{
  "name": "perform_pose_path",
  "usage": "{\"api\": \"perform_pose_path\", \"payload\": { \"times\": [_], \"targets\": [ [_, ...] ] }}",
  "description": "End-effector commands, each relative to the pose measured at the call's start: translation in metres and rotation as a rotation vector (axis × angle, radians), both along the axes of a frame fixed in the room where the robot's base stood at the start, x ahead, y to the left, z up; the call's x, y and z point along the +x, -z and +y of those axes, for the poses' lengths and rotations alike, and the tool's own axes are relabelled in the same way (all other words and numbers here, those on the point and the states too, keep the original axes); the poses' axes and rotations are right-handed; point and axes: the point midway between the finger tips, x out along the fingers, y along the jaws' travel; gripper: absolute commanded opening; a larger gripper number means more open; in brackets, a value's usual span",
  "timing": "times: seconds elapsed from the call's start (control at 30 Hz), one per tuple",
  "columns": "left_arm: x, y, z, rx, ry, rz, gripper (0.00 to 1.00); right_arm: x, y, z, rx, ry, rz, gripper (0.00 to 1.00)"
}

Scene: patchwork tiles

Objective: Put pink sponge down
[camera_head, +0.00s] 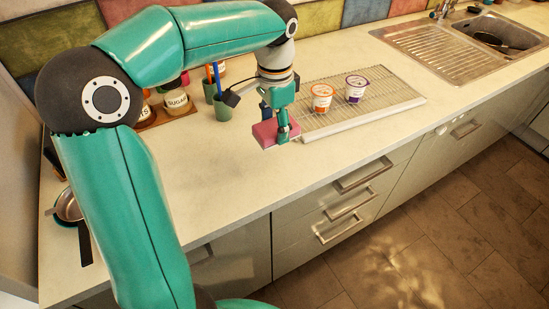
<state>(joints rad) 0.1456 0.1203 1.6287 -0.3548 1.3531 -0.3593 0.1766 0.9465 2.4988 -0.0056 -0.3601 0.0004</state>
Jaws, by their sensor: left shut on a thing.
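The pink sponge (264,134) is a small pink block with a pale underside. My left gripper (283,134) is shut on its right end. The sponge is at or just above the cream countertop (215,180), left of the drying rack. I cannot tell whether it touches the counter. The fingers hide part of the sponge. My right gripper is not in view.
A wire rack on a white tray (362,120) holds an orange-labelled cup (321,98) and a purple-labelled cup (356,89). Green cups (222,108) and a sugar jar (177,101) stand behind. A sink (495,38) is far right. The front counter is clear.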

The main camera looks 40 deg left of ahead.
Motion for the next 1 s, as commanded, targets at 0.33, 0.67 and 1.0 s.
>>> {"api": "perform_pose_path", "payload": {
  "times": [0.33,0.67,1.0],
  "targets": [
    [0.0,0.061,0.0,0.001,-0.002,0.001,0.43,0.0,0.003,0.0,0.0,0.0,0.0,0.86],
    [-0.001,0.098,0.001,0.0,-0.003,0.003,0.43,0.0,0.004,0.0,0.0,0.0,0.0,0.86],
    [0.0,0.106,0.001,0.001,-0.002,-0.001,0.43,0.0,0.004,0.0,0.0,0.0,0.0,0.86]
  ]
}}
